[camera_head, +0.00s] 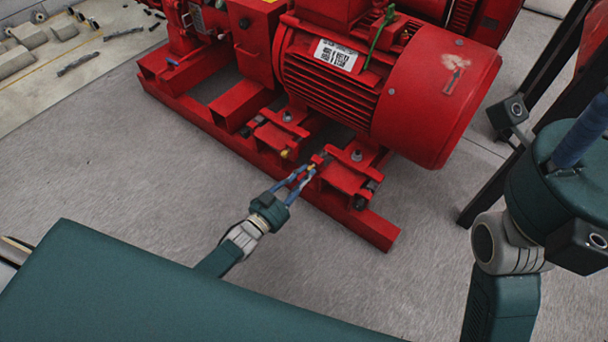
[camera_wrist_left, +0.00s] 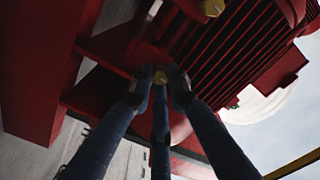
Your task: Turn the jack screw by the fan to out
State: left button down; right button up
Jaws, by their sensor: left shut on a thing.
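The red motor (camera_head: 345,75) with its rounded fan cover (camera_head: 440,95) sits on the red base frame. The jack screw by the fan (camera_head: 311,168) shows as a small brass-coloured head at the motor's near foot. My left gripper (camera_head: 313,164) reaches it from the front, its blue fingers shut around the head. In the left wrist view, the brass head (camera_wrist_left: 160,77) sits between the fingertips (camera_wrist_left: 160,88); the contact is dark. The screw's shaft is hidden. My right gripper (camera_head: 582,135) is only partly in view at the right edge, its fingertips cut off.
A second brass screw (camera_head: 285,153) sits left on the same frame; a brass head (camera_wrist_left: 212,8) shows at the wrist view's top. The red base rail (camera_head: 370,225) ends at the right. Dark posts (camera_head: 500,180) stand right. Grey floor (camera_head: 130,170) is clear in front.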

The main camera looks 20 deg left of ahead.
pick_arm(q)
jog(key=shift+f, duration=0.1)
jog(key=c, duration=1.7)
grip_release()
jog(key=shift+o, duration=0.2)
jog(key=v, duration=1.2)
